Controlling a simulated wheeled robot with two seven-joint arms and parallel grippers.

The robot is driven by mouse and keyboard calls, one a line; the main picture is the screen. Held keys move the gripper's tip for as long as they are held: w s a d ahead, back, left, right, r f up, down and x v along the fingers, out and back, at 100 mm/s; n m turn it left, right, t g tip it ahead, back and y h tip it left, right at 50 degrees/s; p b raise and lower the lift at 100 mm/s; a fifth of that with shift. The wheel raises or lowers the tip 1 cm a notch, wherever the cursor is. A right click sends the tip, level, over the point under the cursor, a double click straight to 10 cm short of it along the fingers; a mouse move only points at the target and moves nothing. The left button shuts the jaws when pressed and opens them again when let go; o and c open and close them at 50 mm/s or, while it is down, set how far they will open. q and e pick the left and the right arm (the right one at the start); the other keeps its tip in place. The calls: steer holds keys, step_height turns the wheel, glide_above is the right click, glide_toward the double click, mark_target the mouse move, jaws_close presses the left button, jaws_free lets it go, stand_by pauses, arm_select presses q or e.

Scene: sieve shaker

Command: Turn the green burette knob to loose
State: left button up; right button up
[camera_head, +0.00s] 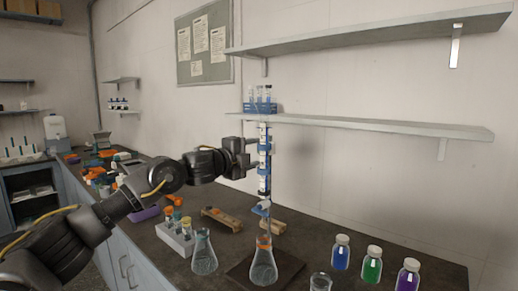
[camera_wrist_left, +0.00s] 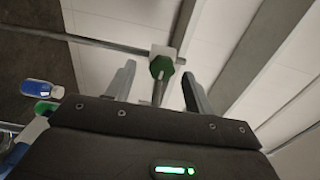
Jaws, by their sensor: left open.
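The burette (camera_head: 264,178), with blue and white parts, stands upright above a conical flask (camera_head: 264,264) on a dark base. The green knob (camera_wrist_left: 161,67) shows in the left wrist view, mounted on a pale block with a thin rod below it. I cannot make the knob out in the head view. My left gripper (camera_head: 252,157) is at the burette's left side at upper height. In the left wrist view its two fingers (camera_wrist_left: 158,73) are spread apart, with the knob between their tips and a visible gap on each side. My right gripper is not in view.
Another flask (camera_head: 204,254) stands to the left of the base. Blue (camera_head: 341,252), green (camera_head: 372,264) and purple (camera_head: 408,275) bottles stand at the right. A lower shelf (camera_head: 370,127) with a blue tube rack (camera_head: 260,107) is on the wall behind.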

arm_select(q)
steer(key=shift+x, duration=1.1)
steer(key=shift+r, duration=0.15)
steer(key=c, duration=1)
steer(key=shift+o, duration=0.2)
steer(key=n+p, duration=0.4)
steer(key=n, duration=0.1)
steer(key=shift+n, duration=0.4)
steer(key=o, duration=0.8)
steer(key=shift+o, duration=0.8)
steer(key=shift+s, duration=0.1)
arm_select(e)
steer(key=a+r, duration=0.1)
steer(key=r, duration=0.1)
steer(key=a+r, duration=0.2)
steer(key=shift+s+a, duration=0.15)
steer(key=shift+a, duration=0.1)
